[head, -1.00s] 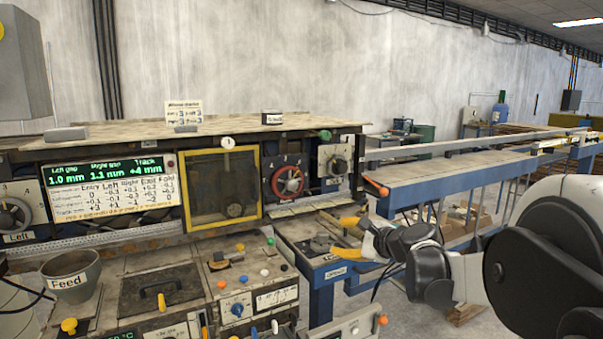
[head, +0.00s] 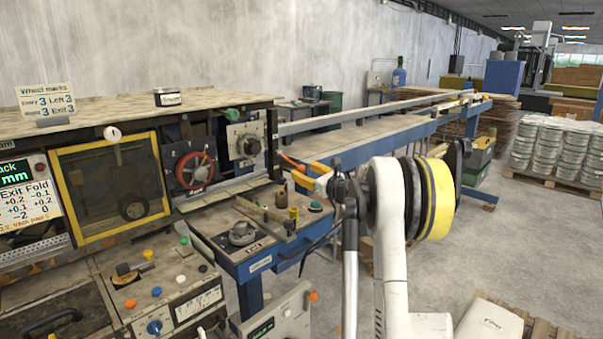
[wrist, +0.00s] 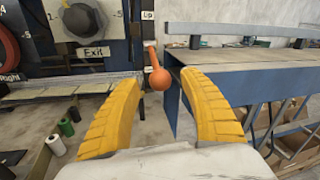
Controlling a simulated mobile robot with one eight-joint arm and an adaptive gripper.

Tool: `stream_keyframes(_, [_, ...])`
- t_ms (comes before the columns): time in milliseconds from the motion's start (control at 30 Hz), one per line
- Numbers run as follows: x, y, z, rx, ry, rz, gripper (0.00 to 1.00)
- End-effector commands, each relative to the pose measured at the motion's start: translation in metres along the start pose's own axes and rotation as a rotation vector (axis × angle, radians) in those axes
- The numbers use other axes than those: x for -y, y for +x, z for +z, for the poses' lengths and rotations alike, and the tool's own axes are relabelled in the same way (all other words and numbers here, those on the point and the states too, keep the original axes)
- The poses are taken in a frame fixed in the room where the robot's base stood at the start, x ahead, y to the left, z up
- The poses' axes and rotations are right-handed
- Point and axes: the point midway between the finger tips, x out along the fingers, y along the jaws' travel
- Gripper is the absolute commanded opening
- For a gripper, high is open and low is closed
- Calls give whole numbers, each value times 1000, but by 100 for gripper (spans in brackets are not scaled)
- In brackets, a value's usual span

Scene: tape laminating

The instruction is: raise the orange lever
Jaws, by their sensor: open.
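The orange lever (wrist: 160,77) shows in the wrist view as a round orange knob on a short arm, below an "Up" label on the end of the machine. It also shows in the head view as a small orange shape (head: 291,161) at the right end of the machine. My gripper (head: 312,176) is open, with its yellow fingers pointing toward the lever. In the wrist view the knob appears between the two fingertips, and neither finger visibly touches it. How far the knob is from the fingertips in depth I cannot tell.
The Exit dial (wrist: 82,20) is left of the lever. A blue-framed conveyor table (head: 365,150) runs off to the right, close to my gripper. A lower blue bench (head: 262,262) with small fittings stands in front. Open floor lies to the right.

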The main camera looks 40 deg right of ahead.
Motion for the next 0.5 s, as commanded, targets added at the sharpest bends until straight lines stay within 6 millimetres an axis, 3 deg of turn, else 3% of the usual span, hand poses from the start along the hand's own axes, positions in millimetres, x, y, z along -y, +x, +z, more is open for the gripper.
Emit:
stream_keyframes(200, [0, 19, 0, 0, -1, 1, 51])
stream_keyframes(467, [0, 21, 0, 0, -1, 0, 51])
stream_keyframes(500, [0, 21, 0, 0, -1, 0, 47])
